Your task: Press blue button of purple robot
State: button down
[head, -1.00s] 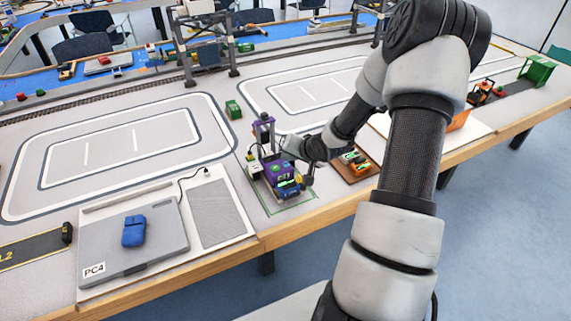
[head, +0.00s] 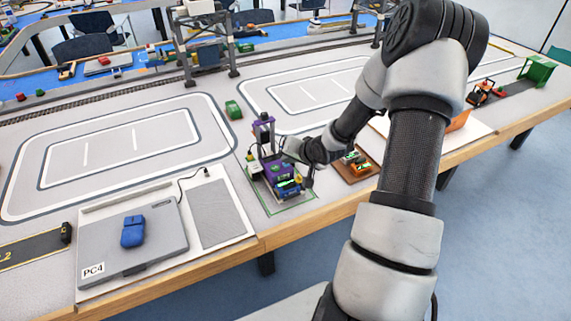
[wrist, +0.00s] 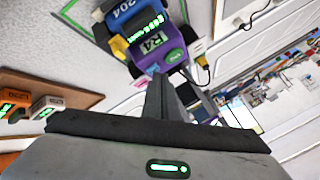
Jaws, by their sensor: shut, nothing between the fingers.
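The purple robot (head: 279,170) stands on a green-outlined pad near the table's front edge. In the wrist view its purple body (wrist: 174,52) bears a lit "R4" display, a yellow part and a blue block (wrist: 138,12) marked "204". The blue block also shows in the head view (head: 289,188).
A brown tray (head: 349,174) with small orange and grey units (wrist: 45,105) lies right of the robot. A grey laptop (head: 110,250) with a blue mouse-like object (head: 133,231) lies left.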

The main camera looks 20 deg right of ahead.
aim_at(288, 167)
dwell(0.3)
jog(key=shift+r+p, duration=0.75)
jog(key=shift+p, duration=0.15)
notch_tip(288, 167, up, 6)
jog(key=p, duration=0.5)
jog(key=shift+p, duration=0.35)
